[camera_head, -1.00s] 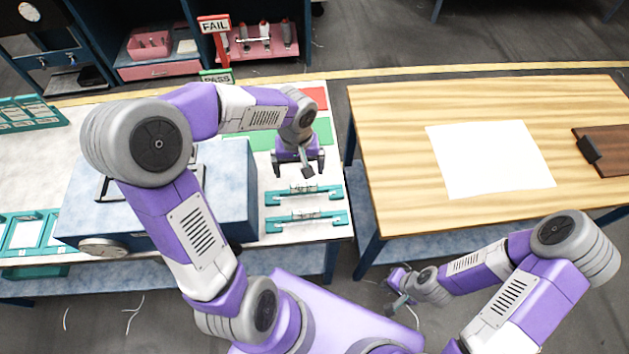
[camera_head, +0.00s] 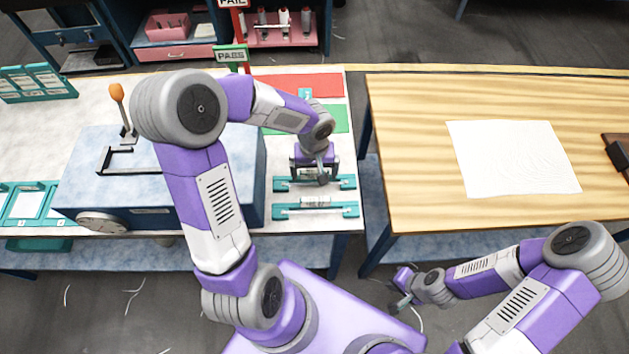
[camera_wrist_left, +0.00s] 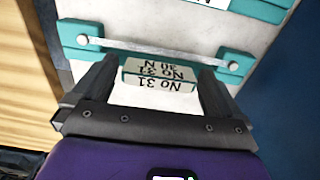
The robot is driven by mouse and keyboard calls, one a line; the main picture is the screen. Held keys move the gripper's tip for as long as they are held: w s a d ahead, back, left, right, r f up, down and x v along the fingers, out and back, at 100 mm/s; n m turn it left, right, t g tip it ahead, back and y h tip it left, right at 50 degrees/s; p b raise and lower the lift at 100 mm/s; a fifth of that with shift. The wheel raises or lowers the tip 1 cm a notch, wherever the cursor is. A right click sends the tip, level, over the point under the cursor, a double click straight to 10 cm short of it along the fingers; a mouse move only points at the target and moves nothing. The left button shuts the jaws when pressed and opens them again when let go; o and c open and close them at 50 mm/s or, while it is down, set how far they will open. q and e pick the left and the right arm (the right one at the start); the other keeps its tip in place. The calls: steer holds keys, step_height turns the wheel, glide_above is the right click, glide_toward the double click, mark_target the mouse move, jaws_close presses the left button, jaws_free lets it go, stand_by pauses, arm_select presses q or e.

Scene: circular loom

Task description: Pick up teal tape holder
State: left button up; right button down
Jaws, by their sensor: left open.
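Two teal tape holders lie on the white table at the right side of the blue box: an upper one (camera_head: 288,184) and a lower one (camera_head: 340,211). Each has teal ends joined by a thin metal bar. My left gripper (camera_head: 314,172) is over the upper holder and hides its middle. In the left wrist view, a holder (camera_wrist_left: 234,73) lies across in front of the open left gripper (camera_wrist_left: 158,72). A pale piece printed "No 31" (camera_wrist_left: 158,77) shows between the fingers. Contact cannot be told. My right gripper (camera_head: 402,292) hangs low, small and unclear.
The blue box (camera_head: 90,180) with an orange-knobbed lever (camera_head: 117,92) stands left of the holders. Red (camera_head: 300,85) and green (camera_head: 335,119) patches and a PASS sign (camera_head: 231,56) lie beyond. A wooden table (camera_head: 420,205) with a white sheet (camera_head: 512,158) is at right.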

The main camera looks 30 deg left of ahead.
mark_target(314, 172)
arm_select(q)
steer(key=c, duration=0.8)
step_height(314, 172, up, 10)
steer(key=p, duration=0.2)
